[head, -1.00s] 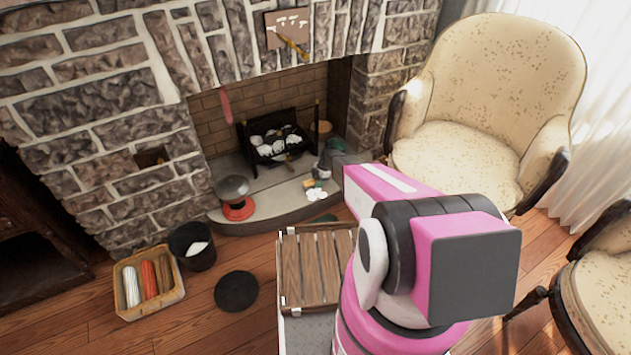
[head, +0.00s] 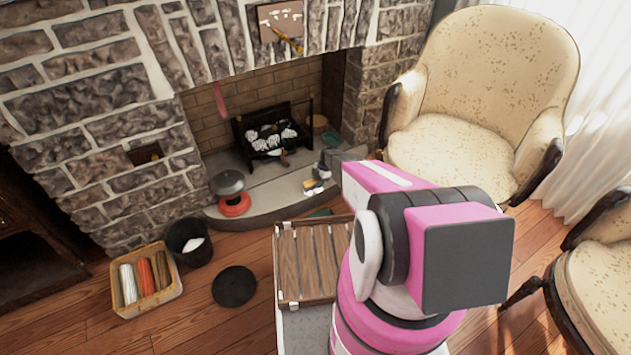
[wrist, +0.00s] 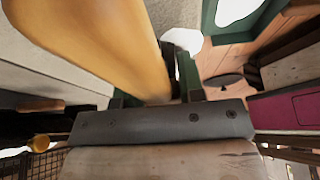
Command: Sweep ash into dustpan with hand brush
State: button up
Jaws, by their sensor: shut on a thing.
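My gripper (head: 325,170) is low over the hearth, beside the ash. In the wrist view my gripper (wrist: 155,98) is shut on the hand brush, whose large yellow-tan body (wrist: 90,40) fills the upper left. In the head view the brush is small and partly hidden by my gripper and arm. White ash (head: 309,191) lies on the hearth by the brush; some white also shows beside the brush in the wrist view (wrist: 184,40). A green dustpan (head: 320,213) is near the hearth's front edge, partly hidden; its green frame (wrist: 210,20) appears at the wrist view's top, with white inside.
A grate with logs (head: 270,135) stands in the fireplace. A grey pot on a red base (head: 231,190) sits on the hearth's left. A black bucket (head: 186,245), dark disc (head: 234,287) and basket (head: 145,281) are on the floor. An armchair (head: 460,130) stands right.

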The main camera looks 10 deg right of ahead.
jog(key=shift+s+d, duration=0.35)
jog(key=shift+s, duration=0.5)
jog(key=shift+s+d, duration=0.3)
jog(key=shift+s, duration=0.5)
jog(key=shift+r, duration=0.1)
jog(key=shift+r, duration=1.75)
jog(key=shift+r, duration=0.1)
